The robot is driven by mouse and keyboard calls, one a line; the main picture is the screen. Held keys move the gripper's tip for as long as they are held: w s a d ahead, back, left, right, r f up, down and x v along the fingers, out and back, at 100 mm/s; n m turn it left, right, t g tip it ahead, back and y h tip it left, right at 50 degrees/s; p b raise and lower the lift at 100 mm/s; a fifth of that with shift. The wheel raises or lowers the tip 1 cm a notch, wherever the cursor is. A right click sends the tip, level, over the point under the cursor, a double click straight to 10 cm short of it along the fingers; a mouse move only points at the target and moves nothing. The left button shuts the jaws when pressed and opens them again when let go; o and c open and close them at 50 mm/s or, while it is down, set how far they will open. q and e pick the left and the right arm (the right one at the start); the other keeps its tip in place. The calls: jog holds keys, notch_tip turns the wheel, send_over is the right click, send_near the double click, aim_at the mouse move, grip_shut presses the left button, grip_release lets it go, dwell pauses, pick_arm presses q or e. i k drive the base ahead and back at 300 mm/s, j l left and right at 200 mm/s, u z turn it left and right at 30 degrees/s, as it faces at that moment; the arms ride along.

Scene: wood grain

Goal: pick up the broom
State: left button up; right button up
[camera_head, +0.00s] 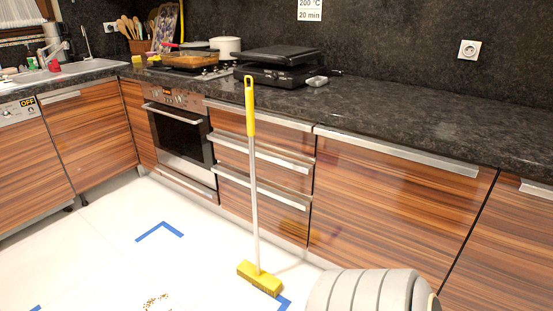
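The broom (252,195) stands upright on the white floor in front of the wooden drawers. It has a yellow grip at the top, a pale shaft and a yellow head (260,278) resting on the floor. The shaft tilts slightly. Blue tape shows on the floor beside the head. Nothing is seen holding the broom. Neither of my grippers is in view.
Wooden cabinets (395,205) with a dark countertop (420,125) run behind the broom. An oven (180,135) is to its left. A black grill (278,68) stands on the counter. Crumbs (157,302) lie on the floor. The floor left of the broom is mostly clear.

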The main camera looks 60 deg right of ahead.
aim_at(252, 273)
jog(key=z, duration=1.85)
